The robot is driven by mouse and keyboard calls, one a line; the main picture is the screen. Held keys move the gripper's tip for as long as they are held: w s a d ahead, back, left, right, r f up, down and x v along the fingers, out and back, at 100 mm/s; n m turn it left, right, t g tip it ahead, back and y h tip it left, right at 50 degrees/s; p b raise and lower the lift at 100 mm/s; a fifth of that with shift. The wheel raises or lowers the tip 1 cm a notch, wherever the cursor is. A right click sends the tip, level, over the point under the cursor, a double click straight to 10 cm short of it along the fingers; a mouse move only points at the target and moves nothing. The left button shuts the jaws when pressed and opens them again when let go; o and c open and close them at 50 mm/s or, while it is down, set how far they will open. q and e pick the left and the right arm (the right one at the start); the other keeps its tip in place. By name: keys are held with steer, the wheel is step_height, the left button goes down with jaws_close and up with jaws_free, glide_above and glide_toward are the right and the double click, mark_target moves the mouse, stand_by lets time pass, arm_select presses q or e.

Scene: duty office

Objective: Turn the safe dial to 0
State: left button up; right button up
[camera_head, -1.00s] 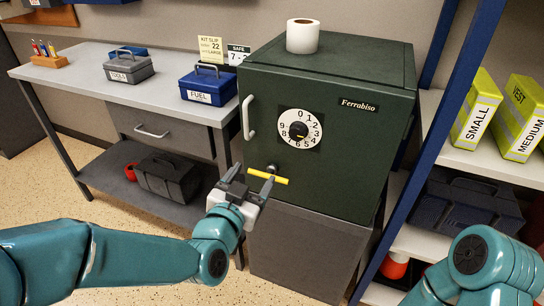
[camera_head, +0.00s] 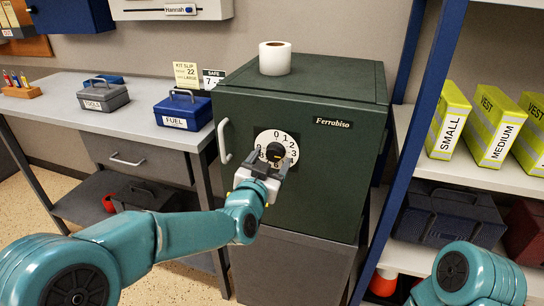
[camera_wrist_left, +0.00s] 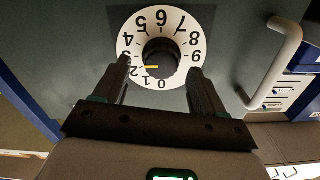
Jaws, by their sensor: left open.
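The white numbered dial (camera_head: 291,139) with its black knob (camera_head: 273,151) is on the door of the dark green safe (camera_head: 330,175). In the left wrist view the dial (camera_wrist_left: 182,28) appears upside down, and a short yellow mark on the knob (camera_wrist_left: 161,58) points about toward 2. My left gripper (camera_head: 264,170) is open in front of the dial. In the wrist view its fingers (camera_wrist_left: 159,75) lie on either side of the knob, with gaps visible; contact is not seen. My right gripper is out of view.
The safe's pale door handle (camera_head: 224,142) is left of the dial. A paper roll (camera_head: 275,59) stands on top. A desk (camera_head: 130,135) with toolboxes is on the left. A shelf (camera_head: 480,172) with vest boxes is on the right.

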arm_select(q)
steer(key=shift+x, duration=0.95)
steer(key=c, duration=1.1)
steer(key=shift+o, duration=0.2)
